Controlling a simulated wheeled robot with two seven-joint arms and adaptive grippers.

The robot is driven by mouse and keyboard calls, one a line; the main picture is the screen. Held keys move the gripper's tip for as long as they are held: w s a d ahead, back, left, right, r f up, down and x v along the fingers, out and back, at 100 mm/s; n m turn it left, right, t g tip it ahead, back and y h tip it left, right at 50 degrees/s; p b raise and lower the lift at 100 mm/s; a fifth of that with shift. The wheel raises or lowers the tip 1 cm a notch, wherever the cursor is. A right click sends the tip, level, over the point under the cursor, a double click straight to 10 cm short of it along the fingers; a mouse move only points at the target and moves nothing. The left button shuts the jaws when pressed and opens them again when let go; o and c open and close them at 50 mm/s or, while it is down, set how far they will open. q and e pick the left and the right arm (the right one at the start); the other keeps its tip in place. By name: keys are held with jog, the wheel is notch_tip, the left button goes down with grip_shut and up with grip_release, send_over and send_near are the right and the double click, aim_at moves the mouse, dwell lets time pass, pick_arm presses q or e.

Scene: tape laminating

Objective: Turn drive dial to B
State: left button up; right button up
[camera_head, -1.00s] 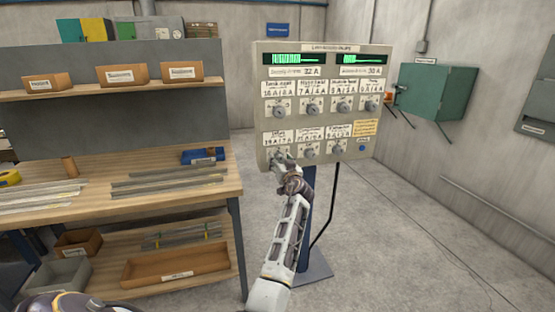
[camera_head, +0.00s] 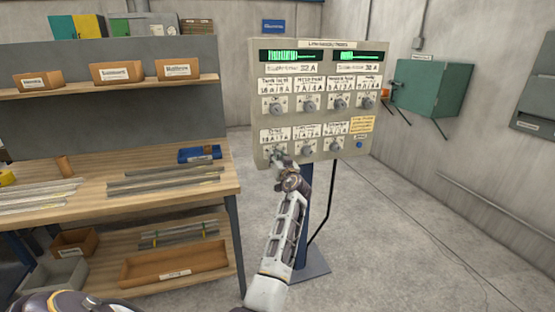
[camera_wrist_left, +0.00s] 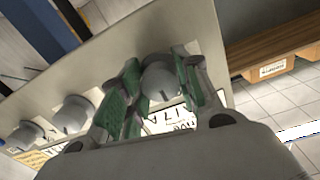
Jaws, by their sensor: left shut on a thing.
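The grey control panel (camera_head: 316,118) stands on a post, with two green displays on top and two rows of round dials below. My left gripper (camera_head: 277,160) is at the lower-left dial of the panel. In the left wrist view, its green-padded fingers (camera_wrist_left: 158,78) are closed around the sides of a grey round dial (camera_wrist_left: 163,88) with a pointer line. A label reading 17A is partly visible behind the fingers. My right gripper is not in view.
Two neighbouring dials (camera_wrist_left: 73,115) sit close beside the gripped one. A wooden workbench (camera_head: 190,184) with metal strips and a blue tray (camera_head: 199,155) stands left. A green wall box (camera_head: 433,88) is at right. The floor right of the panel is clear.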

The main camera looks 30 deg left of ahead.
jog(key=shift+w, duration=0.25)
pick_arm(q)
jog(key=shift+m, duration=0.4)
jog(key=shift+r+m+p, duration=0.1)
jog(key=shift+m+p, duration=0.3)
jog(key=shift+m, duration=0.7)
jog(key=shift+r+m+p, duration=0.1)
jog(key=shift+m+p, duration=0.35)
jog(key=shift+m, duration=0.25)
jog(key=m+p, duration=0.1)
jog(key=m, duration=0.2)
jog(key=shift+p, duration=0.3)
jog(key=shift+m+p, duration=0.35)
jog(key=shift+m, duration=0.35)
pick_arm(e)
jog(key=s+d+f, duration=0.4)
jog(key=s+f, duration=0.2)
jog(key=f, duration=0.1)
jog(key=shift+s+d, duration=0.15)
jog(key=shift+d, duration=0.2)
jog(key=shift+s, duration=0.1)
pick_arm(q)
jog(key=o, duration=1)
